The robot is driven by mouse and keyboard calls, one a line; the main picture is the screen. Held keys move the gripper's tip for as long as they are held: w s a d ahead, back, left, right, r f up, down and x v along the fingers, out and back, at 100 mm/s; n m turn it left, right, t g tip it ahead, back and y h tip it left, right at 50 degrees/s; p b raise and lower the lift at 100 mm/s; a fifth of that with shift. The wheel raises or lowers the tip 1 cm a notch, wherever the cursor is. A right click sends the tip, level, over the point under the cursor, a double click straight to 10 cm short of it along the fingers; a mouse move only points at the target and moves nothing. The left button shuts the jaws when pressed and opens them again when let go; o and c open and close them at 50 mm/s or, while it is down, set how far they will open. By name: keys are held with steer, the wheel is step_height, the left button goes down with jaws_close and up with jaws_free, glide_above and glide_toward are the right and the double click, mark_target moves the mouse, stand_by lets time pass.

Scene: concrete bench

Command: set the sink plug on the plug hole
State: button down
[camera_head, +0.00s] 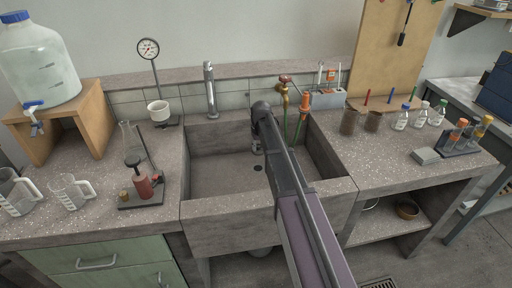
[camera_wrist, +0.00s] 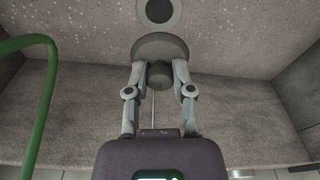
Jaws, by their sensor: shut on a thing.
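My gripper (camera_wrist: 159,76) is shut on the dark knob of the sink plug (camera_wrist: 160,46), a grey disc, in the wrist view. The plug hole (camera_wrist: 158,11) shows just beyond the plug in that view, as a dark round opening in a grey ring. The plug is apart from it in the picture; I cannot tell how high it is above the sink floor. My arm covers much of the gripper there.
A tap (camera_head: 210,88) stands behind the sink. A brass tap (camera_head: 284,92) with a green hose (camera_wrist: 47,100) is at the sink's back right. A burner stand (camera_head: 142,188) and beakers are left; brown jars (camera_head: 350,121) and bottles are right.

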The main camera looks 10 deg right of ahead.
steer(key=shift+f+b, duration=4.2)
steer(key=shift+f, duration=0.15)
